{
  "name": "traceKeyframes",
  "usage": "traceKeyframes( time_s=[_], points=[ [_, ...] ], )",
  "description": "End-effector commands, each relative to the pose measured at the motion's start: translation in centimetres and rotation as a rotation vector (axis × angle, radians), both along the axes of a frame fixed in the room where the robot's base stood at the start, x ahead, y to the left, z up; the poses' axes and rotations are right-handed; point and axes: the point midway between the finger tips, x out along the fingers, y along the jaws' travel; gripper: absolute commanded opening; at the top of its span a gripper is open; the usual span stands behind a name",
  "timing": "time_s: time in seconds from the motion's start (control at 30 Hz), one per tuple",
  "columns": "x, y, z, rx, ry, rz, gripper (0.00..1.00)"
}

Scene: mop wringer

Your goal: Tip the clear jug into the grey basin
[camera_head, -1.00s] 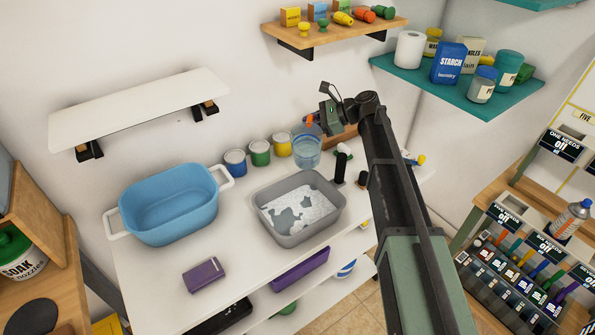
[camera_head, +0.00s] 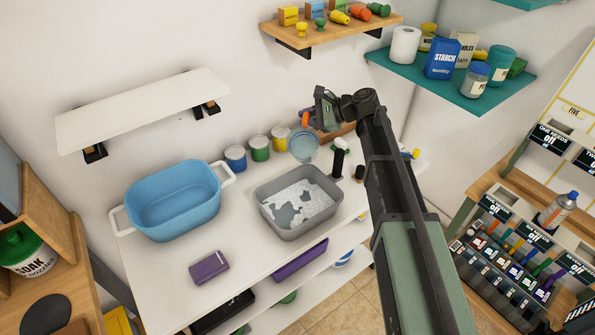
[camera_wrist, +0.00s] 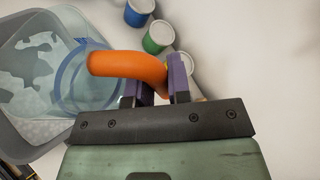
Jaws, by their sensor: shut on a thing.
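The clear jug (camera_head: 303,148) is at the back edge of the grey basin (camera_head: 297,231) and looks tilted toward it. In the wrist view the jug (camera_wrist: 88,88) is see-through with a bluish rim, and overlaps the basin (camera_wrist: 38,24). My gripper (camera_head: 311,119) is behind the jug. In the wrist view its purple fingers (camera_wrist: 158,82) are shut on the jug's orange handle (camera_wrist: 125,65). The basin stands on the white table and has white and grey patches on its floor. I cannot tell whether liquid is leaving the jug.
A blue tub (camera_head: 175,203) stands left of the basin. Several paint cans (camera_head: 259,148) stand behind, close to the jug's left. A purple box (camera_head: 209,267) lies in front. A wooden shelf (camera_head: 335,35) hangs above.

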Motion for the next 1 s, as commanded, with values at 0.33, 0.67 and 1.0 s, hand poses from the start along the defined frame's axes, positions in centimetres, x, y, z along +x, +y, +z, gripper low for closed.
traceKeyframes(
  time_s=[0.33, 0.67, 1.0],
  points=[
    [-0.5, -0.1, 0.4, -0.006, -0.045, -0.001, 0.0],
    [-0.7, -0.1, 1.0, -0.011, -0.091, 0.0, 0.0],
    [-1.1, -0.2, 1.6, -0.017, -0.135, -0.001, 0.0]
  ],
)
